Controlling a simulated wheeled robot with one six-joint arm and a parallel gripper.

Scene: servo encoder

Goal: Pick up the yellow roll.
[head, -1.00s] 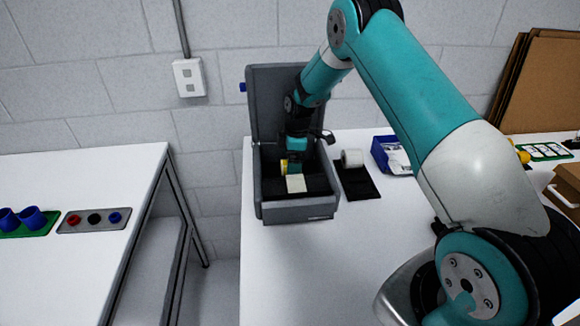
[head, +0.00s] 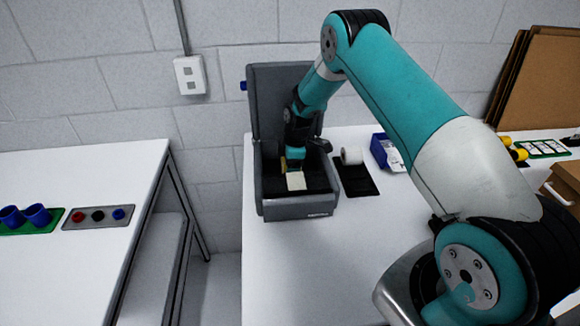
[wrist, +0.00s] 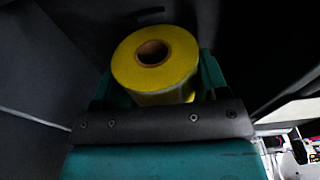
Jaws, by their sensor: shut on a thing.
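The yellow roll (wrist: 180,68) shows in the wrist view between the two teal fingers of my gripper (wrist: 155,85), its round end with a brown core facing the camera. My gripper is shut on it. In the head view my gripper (head: 293,165) is down inside the open grey box (head: 300,208), and only a small yellow edge of the roll (head: 284,164) shows at its left. A pale cream block or label (head: 296,181) lies just in front of the gripper. Whether the roll touches the box floor is hidden.
The box's raised lid (head: 268,95) stands behind the gripper, and its walls surround it. A white roll (head: 351,155) sits on a black mat (head: 357,182) to the right. A blue bin (head: 384,158) stands beyond. The table front is clear.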

